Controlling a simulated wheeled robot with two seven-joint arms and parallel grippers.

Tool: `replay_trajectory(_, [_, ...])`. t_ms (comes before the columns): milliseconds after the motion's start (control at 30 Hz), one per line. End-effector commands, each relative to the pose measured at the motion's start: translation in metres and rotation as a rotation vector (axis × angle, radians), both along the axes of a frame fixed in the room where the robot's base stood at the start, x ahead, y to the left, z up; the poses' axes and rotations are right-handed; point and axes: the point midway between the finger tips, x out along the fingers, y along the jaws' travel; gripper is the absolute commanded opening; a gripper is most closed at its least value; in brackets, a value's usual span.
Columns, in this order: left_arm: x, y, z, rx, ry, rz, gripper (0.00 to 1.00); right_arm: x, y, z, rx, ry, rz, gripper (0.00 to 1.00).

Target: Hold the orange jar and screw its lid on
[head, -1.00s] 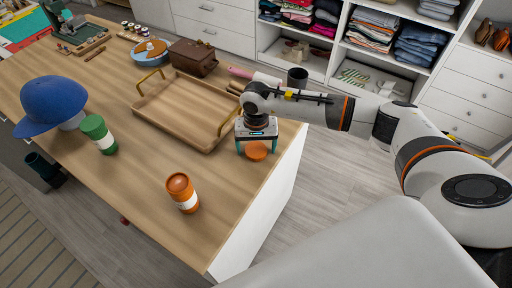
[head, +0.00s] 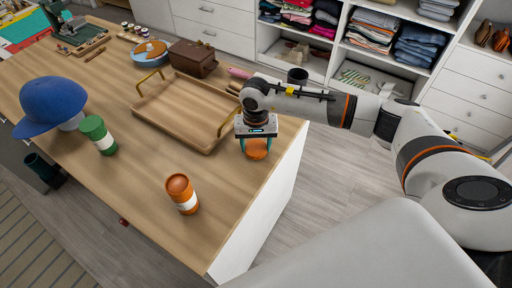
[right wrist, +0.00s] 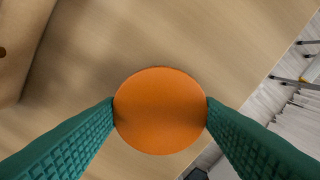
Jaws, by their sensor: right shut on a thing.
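The orange jar (head: 182,194) stands upright near the front edge of the wooden table, with a white label band; its open top faces up. The orange lid (head: 256,149) is a round disc near the table's right edge. My right gripper (head: 256,146) points down over it, with its teal fingers on both sides of the lid. In the right wrist view the lid (right wrist: 160,110) sits between the fingertips, which touch its sides. I cannot tell whether the lid is clear of the table. My left gripper is not in view.
A wooden tray (head: 160,113) with gold handles lies behind the jar. A green-capped jar (head: 98,134) and a blue cap (head: 52,105) stand to the left. A brown box (head: 193,57) is at the back. The table between jar and lid is clear.

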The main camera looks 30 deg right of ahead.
Motion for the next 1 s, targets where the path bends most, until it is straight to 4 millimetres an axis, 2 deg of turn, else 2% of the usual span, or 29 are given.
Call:
replay_trajectory(300, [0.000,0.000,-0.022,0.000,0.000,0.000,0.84,0.001,0.000,0.061,0.000,-0.005,0.001,0.38])
replay_trajectory(433, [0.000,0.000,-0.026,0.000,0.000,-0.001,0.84,0.001,-0.001,0.078,0.000,-0.003,-0.001,0.38])
replay_trajectory(600, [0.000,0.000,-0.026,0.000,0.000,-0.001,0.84,0.000,0.000,0.088,0.000,0.000,0.000,0.38])
replay_trajectory(867, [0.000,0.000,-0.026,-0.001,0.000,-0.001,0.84,0.000,0.000,0.088,-0.001,0.000,0.000,0.38])
replay_trajectory(933, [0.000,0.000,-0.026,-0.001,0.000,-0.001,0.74,0.000,0.000,0.088,-0.001,0.000,0.000,0.38])
replay_trajectory(1000, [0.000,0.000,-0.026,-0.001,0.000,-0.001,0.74,0.000,0.000,0.088,-0.001,0.000,0.000,0.38])
